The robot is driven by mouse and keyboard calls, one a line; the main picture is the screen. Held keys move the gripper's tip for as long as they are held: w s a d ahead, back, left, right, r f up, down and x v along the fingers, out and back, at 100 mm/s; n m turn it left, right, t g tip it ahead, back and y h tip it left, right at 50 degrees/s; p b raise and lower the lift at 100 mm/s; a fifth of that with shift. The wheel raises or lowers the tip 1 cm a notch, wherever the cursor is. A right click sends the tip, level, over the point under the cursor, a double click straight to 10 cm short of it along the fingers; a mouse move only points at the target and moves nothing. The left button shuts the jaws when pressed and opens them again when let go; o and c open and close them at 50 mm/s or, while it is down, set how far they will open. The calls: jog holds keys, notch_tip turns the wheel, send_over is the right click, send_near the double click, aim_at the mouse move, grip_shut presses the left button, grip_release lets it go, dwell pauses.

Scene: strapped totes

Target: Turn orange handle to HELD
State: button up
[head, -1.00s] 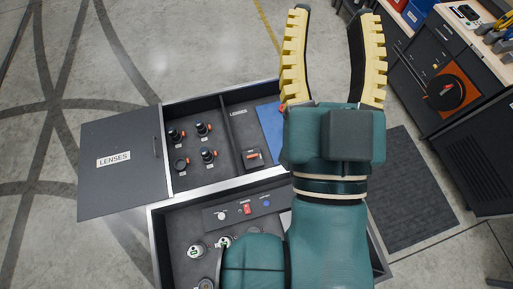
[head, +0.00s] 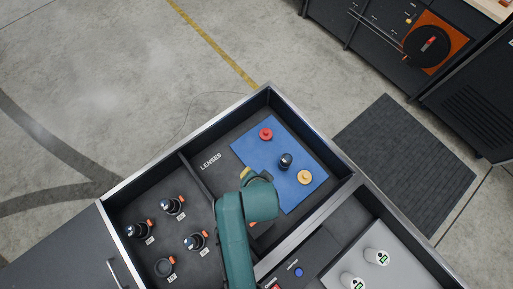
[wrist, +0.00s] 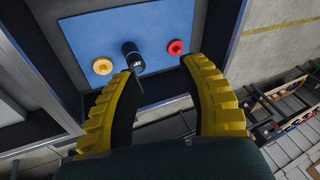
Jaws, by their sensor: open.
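A small orange part (head: 257,228) shows beside my arm in the lens compartment of the open drawer in the head view. It looks like the orange handle on its small dark block, mostly hidden by my arm, so its setting cannot be read. My gripper (head: 244,174) is over this compartment, left of the blue mat, with only a bit of yellow finger showing. In the wrist view my gripper (wrist: 159,66) is open with nothing between its yellow fingers. The handle is not seen there.
The blue mat (head: 249,150) bears a red knob (head: 265,133), a black lens (head: 286,161) and a yellow knob (head: 305,177). Several lenses stand in the left compartment. White cylinders (head: 376,256) sit in the front drawer. An orange panel with a black dial (head: 428,46) is at upper right.

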jog(key=s+f+m+g+b, duration=0.1)
jog(key=s+f+g+b, duration=0.1)
jog(key=s+f, duration=0.5)
jog(key=s+f+m+g+b, duration=0.1)
jog(key=s+f+g+b, duration=0.3)
jog(key=f, duration=0.6)
jog(key=shift+t+h, duration=0.4)
jog(key=shift+t, duration=0.2)
jog(key=f+b, duration=0.1)
jog(key=f, duration=0.4)
jog(key=f+b, duration=0.1)
jog(key=f, duration=0.4)
jog(key=f+b, duration=0.2)
jog(key=f, duration=0.3)
jog(key=shift+s+d+f, duration=0.15)
jog(key=shift+d+f, duration=0.1)
grip_shut()
